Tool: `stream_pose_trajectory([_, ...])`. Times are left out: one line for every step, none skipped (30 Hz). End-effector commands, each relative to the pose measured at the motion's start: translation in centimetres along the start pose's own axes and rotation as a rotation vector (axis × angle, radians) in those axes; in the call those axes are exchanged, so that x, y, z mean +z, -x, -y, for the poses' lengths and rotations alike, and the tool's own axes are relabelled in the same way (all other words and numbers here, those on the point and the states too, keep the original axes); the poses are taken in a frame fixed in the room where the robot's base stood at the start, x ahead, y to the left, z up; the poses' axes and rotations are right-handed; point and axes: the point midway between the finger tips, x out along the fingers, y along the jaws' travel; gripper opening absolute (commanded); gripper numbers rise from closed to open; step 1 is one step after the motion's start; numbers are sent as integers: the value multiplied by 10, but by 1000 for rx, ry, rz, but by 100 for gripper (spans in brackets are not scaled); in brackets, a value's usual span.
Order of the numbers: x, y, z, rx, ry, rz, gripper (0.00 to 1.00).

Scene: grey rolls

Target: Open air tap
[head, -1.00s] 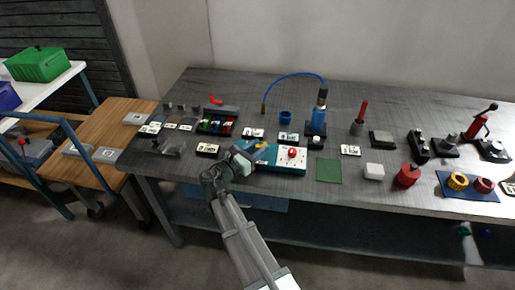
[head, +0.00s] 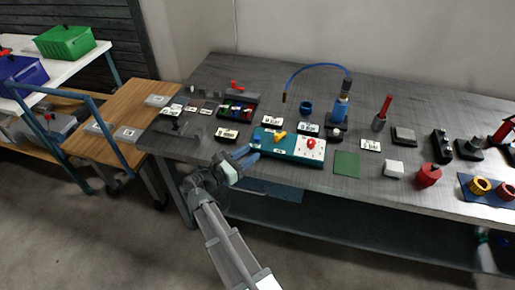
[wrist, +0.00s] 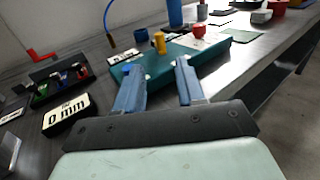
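A teal panel (head: 285,155) lies near the table's front edge, with a blue knob (head: 257,138), a yellow lever (head: 279,137) and a red button (head: 311,143) on it. A red-handled tap-like lever (head: 237,86) stands behind the small parts tray; its handle also shows at the left of the wrist view (wrist: 40,55). I cannot tell which of these is the air tap. My gripper (head: 251,153) is open and empty, just in front of the panel's left end. In the wrist view, its two blue fingers (wrist: 157,66) are apart, pointing toward the panel and yellow lever (wrist: 159,43).
A black tray of coloured parts (head: 237,109) and label plates such as the "0 mm" one (wrist: 68,114) lie left of the panel. A blue bottle (head: 340,110) with a blue hose stands behind it. A green mat (head: 346,164) and white block (head: 394,168) lie right.

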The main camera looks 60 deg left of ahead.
Motion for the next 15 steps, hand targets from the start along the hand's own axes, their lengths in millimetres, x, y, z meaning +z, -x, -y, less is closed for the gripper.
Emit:
stream_pose_trajectory([0, 5, 0, 0, 0, 0, 39])
stream_pose_trajectory([0, 6, 0, 0, 0, 0, 39])
stream_pose_trajectory([0, 9, 0, 0, 0, 0, 39])
stream_pose_trajectory([0, 10, 0, 0, 0, 0, 39])
stream_pose_trajectory([0, 11, 0, 0, 0, 0, 39])
stream_pose_trajectory([0, 12, 0, 0, 0, 0, 39])
stream_pose_trajectory([0, 12, 0, 0, 0, 0, 39])
stream_pose_trajectory([0, 12, 0, 0, 0, 0, 39])
stream_pose_trajectory([0, 12, 0, 0, 0, 0, 39])
stream_pose_trajectory([0, 12, 0, 0, 0, 0, 39])
stream_pose_trajectory([0, 12, 0, 0, 0, 0, 39])
stream_pose_trajectory([0, 12, 0, 0, 0, 0, 39])
stream_pose_trajectory([0, 12, 0, 0, 0, 0, 39])
stream_pose_trajectory([0, 12, 0, 0, 0, 0, 39])
stream_pose_trajectory([0, 12, 0, 0, 0, 0, 36])
